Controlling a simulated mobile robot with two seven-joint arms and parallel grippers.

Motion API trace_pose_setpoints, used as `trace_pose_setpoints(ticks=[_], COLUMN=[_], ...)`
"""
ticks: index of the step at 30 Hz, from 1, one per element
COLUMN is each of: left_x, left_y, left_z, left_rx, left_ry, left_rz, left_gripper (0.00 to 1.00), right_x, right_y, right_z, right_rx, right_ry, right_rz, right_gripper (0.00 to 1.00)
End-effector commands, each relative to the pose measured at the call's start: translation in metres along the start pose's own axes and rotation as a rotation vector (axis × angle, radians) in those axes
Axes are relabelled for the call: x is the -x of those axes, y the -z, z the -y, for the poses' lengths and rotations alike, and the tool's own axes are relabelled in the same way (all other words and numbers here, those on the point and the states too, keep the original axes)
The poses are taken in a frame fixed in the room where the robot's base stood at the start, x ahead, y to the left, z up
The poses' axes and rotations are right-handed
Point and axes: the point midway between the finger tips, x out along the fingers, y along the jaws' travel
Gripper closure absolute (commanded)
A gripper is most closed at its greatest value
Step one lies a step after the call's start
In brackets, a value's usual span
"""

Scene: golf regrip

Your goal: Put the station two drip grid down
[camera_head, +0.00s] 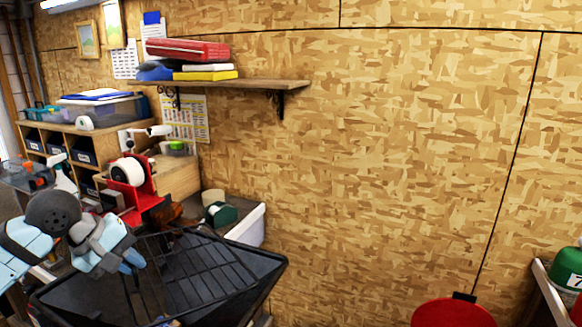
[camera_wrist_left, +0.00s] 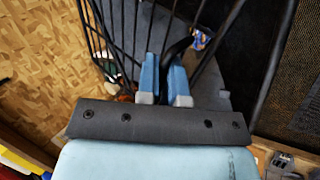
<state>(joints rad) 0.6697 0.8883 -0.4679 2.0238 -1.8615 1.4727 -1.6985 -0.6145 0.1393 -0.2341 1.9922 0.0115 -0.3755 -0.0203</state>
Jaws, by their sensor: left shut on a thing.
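The drip grid (camera_head: 205,268) is a black wire rack with parallel bars. My left gripper (camera_head: 132,262) comes in from the left and is shut on the grid's near-left edge. The grid is over a wide black tray (camera_head: 268,266) and tilted in the picture; I cannot tell whether it touches the tray. In the left wrist view the blue fingers of my left gripper (camera_wrist_left: 165,78) close on a dark bar, and the grid's bars (camera_wrist_left: 112,40) run away from them. My right gripper is not in view.
A red tape dispenser (camera_head: 130,190) and a green roll (camera_head: 220,213) stand behind the tray. A wooden cubby shelf (camera_head: 60,150) is at the left. A wall shelf (camera_head: 230,84) hangs above. A red round top (camera_head: 452,313) and a green object (camera_head: 567,268) are at the lower right.

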Motion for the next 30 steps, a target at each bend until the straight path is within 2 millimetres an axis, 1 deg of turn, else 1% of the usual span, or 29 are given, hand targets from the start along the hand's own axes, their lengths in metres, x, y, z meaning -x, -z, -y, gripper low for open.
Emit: trace_pose_setpoints(ticks=[1, 3, 7, 9, 11, 14, 16, 19, 22, 28, 30], left_x=[0.004, 0.001, -0.002, -0.003, -0.005, -0.022, -0.038, -0.054, -0.059, -0.058, -0.056], left_y=[-0.014, -0.032, -0.06, -0.071, -0.077, -0.077, -0.072, -0.065, -0.063, -0.064, -0.068], left_z=[-0.008, -0.012, -0.016, -0.017, -0.017, -0.013, -0.008, -0.002, -0.001, -0.001, 0.003], left_rx=[-0.082, -0.205, -0.399, -0.477, -0.524, -0.561, -0.568, -0.569, -0.572, -0.57, -0.57], left_ry=[-0.002, -0.001, -0.002, -0.001, 0.0, 0.001, 0.0, 0.001, 0.003, 0.002, 0.004], left_rz=[0.064, 0.145, 0.272, 0.322, 0.353, 0.383, 0.386, 0.385, 0.383, 0.384, 0.383], left_gripper=[1.0, 1.0, 1.0, 1.0, 1.0, 1.0, 1.0, 1.0, 1.0, 1.0, 1.0], right_x=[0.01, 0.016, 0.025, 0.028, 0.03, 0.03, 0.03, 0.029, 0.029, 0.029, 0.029], right_y=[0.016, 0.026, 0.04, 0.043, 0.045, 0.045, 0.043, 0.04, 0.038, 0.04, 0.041], right_z=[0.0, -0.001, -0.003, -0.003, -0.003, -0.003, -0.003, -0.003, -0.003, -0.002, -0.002], right_rx=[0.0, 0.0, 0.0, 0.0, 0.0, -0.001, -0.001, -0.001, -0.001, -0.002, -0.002], right_ry=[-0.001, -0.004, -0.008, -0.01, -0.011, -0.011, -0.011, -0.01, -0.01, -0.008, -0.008], right_rz=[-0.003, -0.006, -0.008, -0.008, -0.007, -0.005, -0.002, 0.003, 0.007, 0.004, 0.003], right_gripper=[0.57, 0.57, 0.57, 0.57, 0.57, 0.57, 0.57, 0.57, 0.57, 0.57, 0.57])
